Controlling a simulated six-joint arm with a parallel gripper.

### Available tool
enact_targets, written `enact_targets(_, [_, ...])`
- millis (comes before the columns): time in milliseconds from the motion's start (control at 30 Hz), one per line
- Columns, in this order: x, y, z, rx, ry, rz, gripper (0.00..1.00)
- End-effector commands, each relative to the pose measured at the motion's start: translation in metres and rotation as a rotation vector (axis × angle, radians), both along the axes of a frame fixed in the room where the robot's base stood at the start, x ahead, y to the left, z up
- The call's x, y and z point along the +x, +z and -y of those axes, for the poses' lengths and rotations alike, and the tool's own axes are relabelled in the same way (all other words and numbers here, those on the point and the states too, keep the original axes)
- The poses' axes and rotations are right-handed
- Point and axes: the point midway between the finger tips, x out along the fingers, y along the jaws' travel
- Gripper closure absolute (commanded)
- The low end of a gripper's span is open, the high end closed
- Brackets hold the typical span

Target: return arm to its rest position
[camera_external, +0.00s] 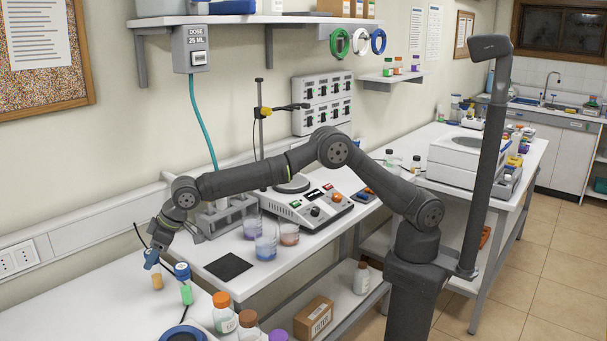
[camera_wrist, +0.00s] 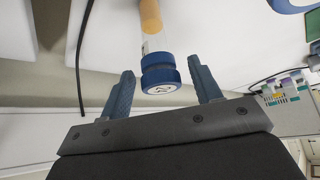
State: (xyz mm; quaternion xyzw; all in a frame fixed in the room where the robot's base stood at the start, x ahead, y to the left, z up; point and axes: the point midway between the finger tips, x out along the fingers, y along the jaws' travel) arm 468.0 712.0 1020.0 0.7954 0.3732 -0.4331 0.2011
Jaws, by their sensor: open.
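My gripper (camera_external: 155,250) hangs low over the white bench at the left in the external view. In the wrist view its two blue-grey fingers (camera_wrist: 161,68) are spread, with a blue-capped vial (camera_wrist: 162,82) holding orange liquid between them. Gaps show between the cap and both fingers. In the external view, that vial's orange part (camera_external: 157,282) shows below the gripper; its cap is hard to separate from the fingers. A second vial with green contents (camera_external: 187,295) stands just to its right. My arm stretches left from its base, with its elbow raised.
Lidded bottles (camera_external: 224,315) stand at the bench's front. A black pad (camera_external: 228,267), beakers (camera_external: 266,245) and a control unit with knobs (camera_external: 312,208) lie to the right. A dose dispenser (camera_external: 191,48) hangs above. The air above the bench around the gripper looks mostly free.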

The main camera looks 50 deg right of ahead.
Motion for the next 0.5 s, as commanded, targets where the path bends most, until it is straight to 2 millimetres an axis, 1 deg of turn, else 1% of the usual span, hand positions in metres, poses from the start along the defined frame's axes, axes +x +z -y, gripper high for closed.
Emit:
enact_targets(33, [-0.003, 0.008, 0.004, -0.001, 0.000, -0.001, 0.42])
enact_targets(267, [-0.017, 0.041, 0.021, -0.001, 0.001, 0.000, 0.42])
enact_targets(500, [-0.033, 0.079, 0.039, 0.000, 0.001, 0.000, 0.42])
